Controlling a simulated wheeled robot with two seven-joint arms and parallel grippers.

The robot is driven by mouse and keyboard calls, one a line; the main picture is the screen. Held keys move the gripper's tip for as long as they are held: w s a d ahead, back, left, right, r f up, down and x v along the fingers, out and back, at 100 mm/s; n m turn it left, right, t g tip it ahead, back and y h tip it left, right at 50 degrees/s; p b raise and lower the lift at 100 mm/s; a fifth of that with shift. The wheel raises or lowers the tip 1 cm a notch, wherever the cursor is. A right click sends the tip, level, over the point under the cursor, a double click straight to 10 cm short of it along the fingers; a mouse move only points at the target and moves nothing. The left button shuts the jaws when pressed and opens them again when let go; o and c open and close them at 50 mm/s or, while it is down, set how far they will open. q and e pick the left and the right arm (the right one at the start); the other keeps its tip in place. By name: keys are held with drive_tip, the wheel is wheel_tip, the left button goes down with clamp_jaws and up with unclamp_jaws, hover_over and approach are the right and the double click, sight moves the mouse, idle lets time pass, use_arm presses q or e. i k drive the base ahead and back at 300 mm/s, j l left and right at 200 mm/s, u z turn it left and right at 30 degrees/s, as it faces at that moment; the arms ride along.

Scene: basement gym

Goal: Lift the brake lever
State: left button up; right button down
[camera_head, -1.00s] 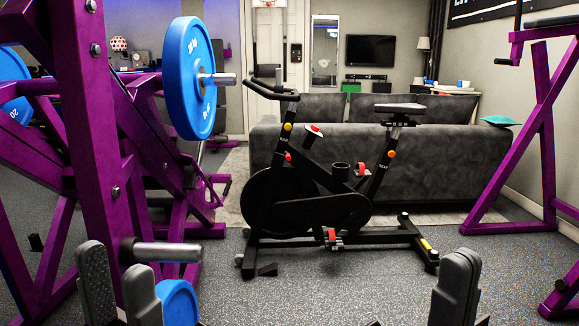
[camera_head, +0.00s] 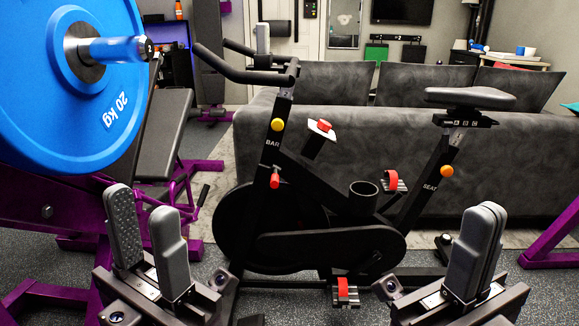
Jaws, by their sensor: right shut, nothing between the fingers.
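The black exercise bike (camera_head: 300,240) stands side-on ahead of me. A short red-topped piece on a white plate (camera_head: 320,128), on the sloping frame behind the handlebar post, looks like the brake lever. A second red knob (camera_head: 275,180) sits lower on the post, so I cannot be certain which is the lever. My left gripper (camera_head: 145,202) is at the lower left, fingers apart and empty, away from the bike. My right gripper (camera_head: 486,212) is at the lower right, fingers together and empty, in front of the bike's rear. Neither appears to touch the bike.
A large blue weight plate (camera_head: 95,110) on a purple machine crowds the upper left. A grey sofa (camera_head: 380,165) stands behind the bike. The bike's handlebar (camera_head: 245,72) reaches left and its seat (camera_head: 470,98) is at the right. Purple frame parts (camera_head: 553,235) edge the right.

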sight(274, 179)
drive_tip(key=i+l, duration=0.15)
drive_tip(key=i, duration=0.45)
drive_tip(key=i+l, duration=0.1)
drive_tip(key=i, duration=0.5)
drive_tip(key=i+j, duration=0.1)
drive_tip(key=j, duration=0.6)
